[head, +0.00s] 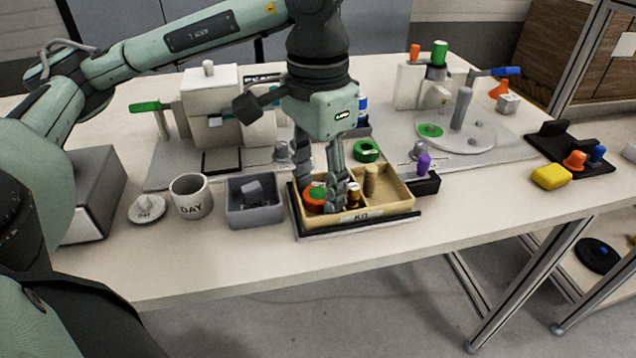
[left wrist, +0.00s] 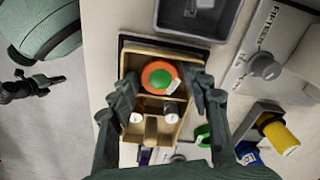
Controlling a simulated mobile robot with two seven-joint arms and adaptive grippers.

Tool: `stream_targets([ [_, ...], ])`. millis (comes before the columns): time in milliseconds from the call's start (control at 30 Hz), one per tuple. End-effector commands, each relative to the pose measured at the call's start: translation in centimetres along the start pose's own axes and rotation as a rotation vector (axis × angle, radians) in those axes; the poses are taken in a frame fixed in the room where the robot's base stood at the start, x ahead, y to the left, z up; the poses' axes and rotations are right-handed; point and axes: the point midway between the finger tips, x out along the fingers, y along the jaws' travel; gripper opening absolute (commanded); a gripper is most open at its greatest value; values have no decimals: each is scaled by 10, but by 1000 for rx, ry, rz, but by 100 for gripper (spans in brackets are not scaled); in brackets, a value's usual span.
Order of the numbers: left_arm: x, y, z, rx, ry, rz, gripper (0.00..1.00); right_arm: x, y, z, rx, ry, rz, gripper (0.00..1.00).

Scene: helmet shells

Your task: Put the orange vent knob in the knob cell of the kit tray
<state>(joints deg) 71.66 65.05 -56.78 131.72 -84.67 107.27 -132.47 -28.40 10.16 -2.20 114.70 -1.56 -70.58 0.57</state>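The tan kit tray (head: 393,209) stands on a dark base near the table's front edge. An orange round knob-like piece with a green top (head: 314,197) lies in its left compartment; the left wrist view shows it from above (left wrist: 150,84). My left gripper (head: 323,204) points down over that compartment. In the left wrist view its fingers (left wrist: 163,92) are spread either side of the piece, with gaps. Another orange knob (head: 575,159) sits on a black holder at the right. I cannot tell from labels which is the vent knob. My right gripper is not in view.
A grey bin (head: 255,214) stands left of the tray, with a DAY mug (head: 191,197) beyond it.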

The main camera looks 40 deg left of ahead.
Motion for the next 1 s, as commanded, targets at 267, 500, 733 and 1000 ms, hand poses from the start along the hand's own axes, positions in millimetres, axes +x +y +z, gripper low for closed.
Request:
stream_targets([
  [267,0,0,0,0,0,0,56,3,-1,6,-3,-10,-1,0],
  [500,-6,0,0,0,0,0,56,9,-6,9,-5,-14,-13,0],
  [733,-51,0,-2,1,6,1,56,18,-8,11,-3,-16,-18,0],
  [1000,-108,0,-1,0,3,-2,56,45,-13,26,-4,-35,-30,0],
])
